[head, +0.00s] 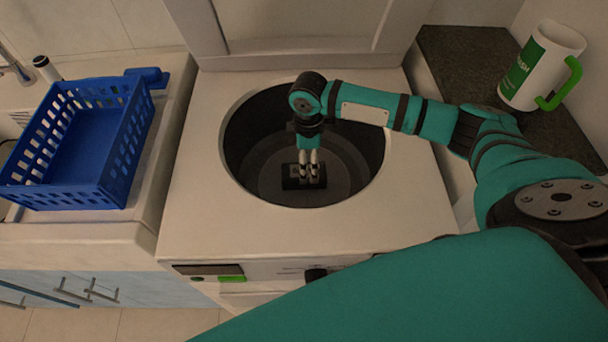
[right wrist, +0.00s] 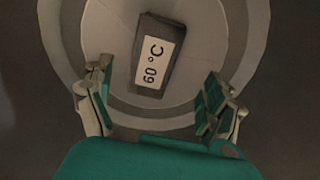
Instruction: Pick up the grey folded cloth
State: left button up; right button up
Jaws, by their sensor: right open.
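The grey folded cloth (head: 289,184) shows as a dark grey, block-like bundle at the bottom of the round drum in the head view. In the right wrist view the cloth (right wrist: 152,25) carries a white label reading "60 °C". My right gripper (head: 308,177) reaches down into the drum, right over the cloth, and hides part of it. In the right wrist view its fingers (right wrist: 158,72) are spread wide, one on each side of the cloth, with nothing held. I cannot tell the exact height gap. My left gripper is not in view.
The white washing machine (head: 200,180) has its lid (head: 300,30) raised behind the drum, whose rim surrounds my gripper. A blue basket (head: 120,172) stands on the left counter near the sink. A white mug (head: 540,65) with green handle stands on the dark right counter.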

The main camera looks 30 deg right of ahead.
aim_at(289, 172)
jog(key=f, duration=0.7)
jog(key=shift+w+d+f, duration=0.15)
jog(key=shift+w+f, duration=0.05)
jog(key=shift+w, duration=0.2)
jog(key=shift+c, duration=0.2)
jog(key=c, duration=1.3)
